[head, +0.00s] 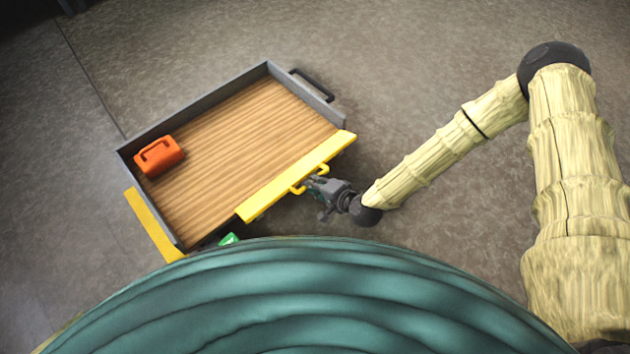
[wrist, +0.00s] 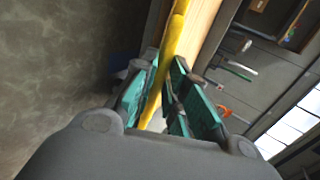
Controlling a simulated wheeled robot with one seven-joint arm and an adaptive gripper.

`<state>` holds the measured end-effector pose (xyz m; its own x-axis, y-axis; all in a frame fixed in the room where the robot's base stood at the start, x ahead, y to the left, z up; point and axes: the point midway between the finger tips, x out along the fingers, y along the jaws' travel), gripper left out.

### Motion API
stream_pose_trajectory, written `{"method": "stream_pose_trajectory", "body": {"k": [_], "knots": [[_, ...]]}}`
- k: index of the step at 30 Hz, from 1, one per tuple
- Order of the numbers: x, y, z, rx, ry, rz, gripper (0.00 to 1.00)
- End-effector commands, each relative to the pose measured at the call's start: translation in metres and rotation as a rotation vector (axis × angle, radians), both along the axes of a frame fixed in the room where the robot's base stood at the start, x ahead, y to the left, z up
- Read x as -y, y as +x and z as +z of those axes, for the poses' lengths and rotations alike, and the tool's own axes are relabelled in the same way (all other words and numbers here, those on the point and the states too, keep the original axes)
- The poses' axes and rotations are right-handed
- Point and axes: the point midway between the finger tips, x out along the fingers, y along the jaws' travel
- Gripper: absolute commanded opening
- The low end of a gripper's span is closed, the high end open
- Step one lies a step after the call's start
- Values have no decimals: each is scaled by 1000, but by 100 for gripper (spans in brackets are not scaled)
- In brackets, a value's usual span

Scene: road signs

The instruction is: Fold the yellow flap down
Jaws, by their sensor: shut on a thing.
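The yellow flap (head: 290,182) is a long narrow panel along the lower-right side of a grey tray with a wood-grained floor (head: 235,135). In the head view it shows as a thin band, and I cannot tell its exact angle. A yellow handle (head: 296,190) sticks out from its outer side. My gripper (head: 312,184) is at this handle, outside the tray. In the wrist view, a yellow bar (wrist: 176,35) runs between the two teal finger pads of my gripper (wrist: 160,95), which are shut on it. The fingers hide part of the handle.
An orange box with a handle (head: 159,156) sits in the tray's left corner. A second yellow strip (head: 153,225) lies along the tray's lower-left side. A dark handle (head: 313,84) is on the far right side. Grey floor (head: 430,70) around is clear.

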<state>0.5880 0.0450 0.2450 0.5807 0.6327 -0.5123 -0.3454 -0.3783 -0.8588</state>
Motion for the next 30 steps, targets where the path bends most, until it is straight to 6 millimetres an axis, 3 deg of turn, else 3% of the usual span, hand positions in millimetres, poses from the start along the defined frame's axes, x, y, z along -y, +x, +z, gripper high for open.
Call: {"method": "stream_pose_trajectory", "body": {"k": [14, 15, 18, 30], "knots": [[3, -5, -6, -7, -6, 3, 0], [3, -5, -6, -8, -6, 3, 16], [3, -5, -7, -8, -6, 3, 34], [5, -5, -2, -4, -3, 1, 35]]}}
